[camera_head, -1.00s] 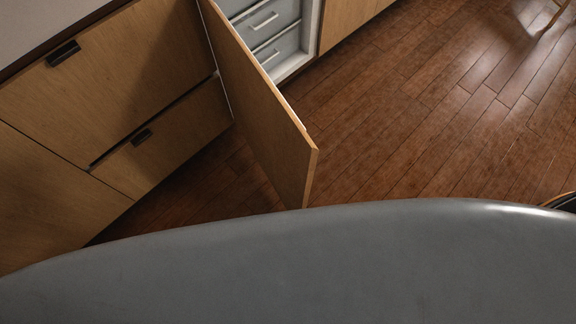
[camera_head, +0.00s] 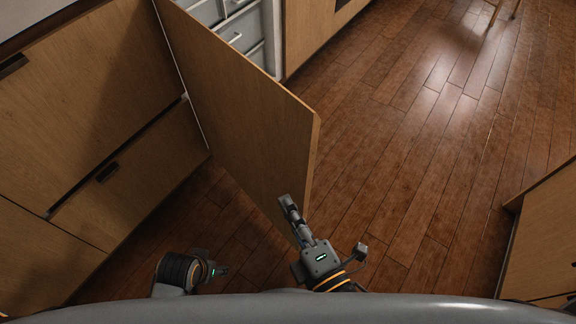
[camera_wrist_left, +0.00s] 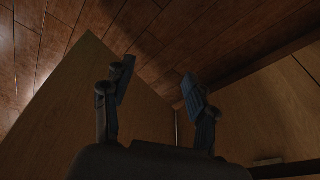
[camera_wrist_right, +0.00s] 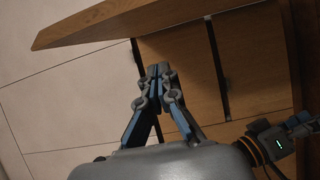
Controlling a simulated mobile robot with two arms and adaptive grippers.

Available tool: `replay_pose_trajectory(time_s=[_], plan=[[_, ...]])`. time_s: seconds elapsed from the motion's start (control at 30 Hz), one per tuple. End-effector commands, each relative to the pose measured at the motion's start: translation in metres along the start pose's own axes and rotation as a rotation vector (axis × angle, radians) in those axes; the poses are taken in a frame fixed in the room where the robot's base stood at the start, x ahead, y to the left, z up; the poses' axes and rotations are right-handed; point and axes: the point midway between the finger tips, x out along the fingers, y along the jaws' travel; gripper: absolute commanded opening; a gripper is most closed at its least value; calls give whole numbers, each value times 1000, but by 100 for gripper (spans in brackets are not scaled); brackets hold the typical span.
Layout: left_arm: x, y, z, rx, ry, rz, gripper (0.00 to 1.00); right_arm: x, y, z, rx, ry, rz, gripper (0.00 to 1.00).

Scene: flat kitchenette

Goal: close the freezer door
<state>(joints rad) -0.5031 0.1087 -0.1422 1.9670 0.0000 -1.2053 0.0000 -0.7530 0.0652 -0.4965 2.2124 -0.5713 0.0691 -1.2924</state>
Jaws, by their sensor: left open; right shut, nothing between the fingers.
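The freezer door (camera_head: 235,95) is a wood-faced panel standing wide open, swung out from the cabinet front. Behind it, the freezer interior (camera_head: 240,28) shows pale drawers with bar handles. My right gripper (camera_head: 284,204) is shut and empty, and its fingertips overlap the outer face near the door's free end; I cannot tell whether they touch. Its shut fingers also show in the right wrist view (camera_wrist_right: 158,72). My left gripper (camera_head: 222,272) is low at the bottom left, apart from the door. In the left wrist view its fingers (camera_wrist_left: 156,76) are spread, with nothing between them.
Wooden drawer fronts (camera_head: 85,90) with dark handles stand to the left of the door. Wood-plank floor (camera_head: 400,150) is clear to the right. Another wooden cabinet (camera_head: 545,240) stands at the right edge. A chair's legs (camera_head: 500,10) show at the top right.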

Motion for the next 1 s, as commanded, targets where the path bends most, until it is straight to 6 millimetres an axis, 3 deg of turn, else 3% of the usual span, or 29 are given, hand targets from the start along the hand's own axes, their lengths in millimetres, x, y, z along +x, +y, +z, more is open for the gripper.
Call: replay_pose_trajectory(time_s=[0.43, 0.53, 0.7, 1.0], plan=[[-16, -1, -6, -1, 10, -1, 57, 90, 0, 0, 2, 1, 3, 0], [-18, -1, -6, -2, 11, -2, 57, 90, -1, 20, -3, 0, -1, 0], [-22, -1, -8, -2, 14, -2, 57, 94, -1, 35, 3, 1, -2, 0], [-24, -1, -8, -2, 13, -2, 57, 95, -1, 39, 4, 0, -3, 0]])
